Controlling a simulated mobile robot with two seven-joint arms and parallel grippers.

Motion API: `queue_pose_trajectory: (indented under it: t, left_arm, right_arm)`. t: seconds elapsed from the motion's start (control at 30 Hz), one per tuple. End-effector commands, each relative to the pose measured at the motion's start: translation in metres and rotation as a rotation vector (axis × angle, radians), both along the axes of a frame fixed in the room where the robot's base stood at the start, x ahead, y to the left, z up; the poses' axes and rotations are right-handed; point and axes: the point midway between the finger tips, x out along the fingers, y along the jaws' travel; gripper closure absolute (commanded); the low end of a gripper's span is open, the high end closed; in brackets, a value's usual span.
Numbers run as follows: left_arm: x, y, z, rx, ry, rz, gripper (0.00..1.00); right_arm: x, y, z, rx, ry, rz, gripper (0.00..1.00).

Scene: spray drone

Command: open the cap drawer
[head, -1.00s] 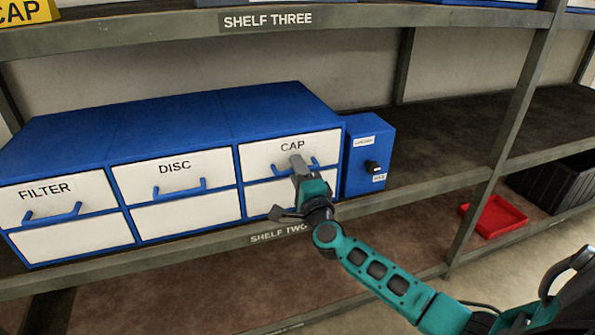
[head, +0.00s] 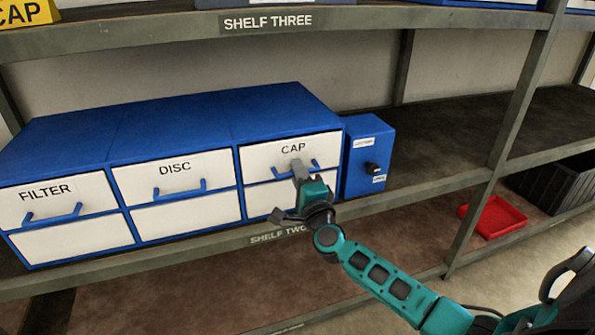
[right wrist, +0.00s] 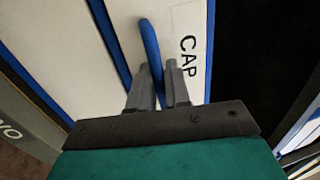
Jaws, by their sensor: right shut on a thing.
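The cap drawer (head: 263,155) has a white front marked CAP and a blue bar handle (head: 316,166). It sits at the upper right of the blue drawer unit and looks closed. My right gripper (head: 298,168) is at this handle, hiding its middle. In the right wrist view, the handle (right wrist: 150,45) runs between the two grey fingers of my right gripper (right wrist: 160,78), which are shut on it. The CAP label (right wrist: 188,60) shows beside the fingers. My left gripper is not in view.
The disc drawer (head: 215,165) and filter drawer (head: 85,192) are to the left, both closed. A blue box with a black knob (head: 385,150) stands just right of the unit. A red tray (head: 495,217) and a black crate (head: 560,180) are lower right. Shelf two is bare at right.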

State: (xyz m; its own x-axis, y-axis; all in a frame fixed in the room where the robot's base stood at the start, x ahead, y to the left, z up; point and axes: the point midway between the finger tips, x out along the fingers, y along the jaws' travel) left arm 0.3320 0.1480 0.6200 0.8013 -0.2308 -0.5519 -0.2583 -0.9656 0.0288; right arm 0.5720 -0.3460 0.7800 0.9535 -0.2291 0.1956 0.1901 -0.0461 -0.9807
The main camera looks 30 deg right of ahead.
Motion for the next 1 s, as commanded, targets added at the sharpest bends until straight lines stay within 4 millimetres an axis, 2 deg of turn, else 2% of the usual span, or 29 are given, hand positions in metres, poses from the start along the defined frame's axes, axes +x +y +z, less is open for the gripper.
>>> queue_pose_trajectory:
  t: [0.17, 0.5, 0.7, 1.0]
  left_arm:
    - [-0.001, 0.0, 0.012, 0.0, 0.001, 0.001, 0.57]
    - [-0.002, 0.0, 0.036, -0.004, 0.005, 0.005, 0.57]
    - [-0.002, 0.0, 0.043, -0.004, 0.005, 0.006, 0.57]
    - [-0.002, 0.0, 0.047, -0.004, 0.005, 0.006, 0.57]
  right_arm:
    - [-0.025, 0.006, 0.002, 0.001, 0.006, 0.001, 1.0]
    - [-0.099, 0.024, 0.001, 0.001, 0.007, 0.001, 1.0]
    - [-0.135, 0.033, 0.0, 0.001, 0.005, 0.001, 1.0]
    - [-0.162, 0.039, 0.0, 0.0, 0.002, 0.001, 1.0]
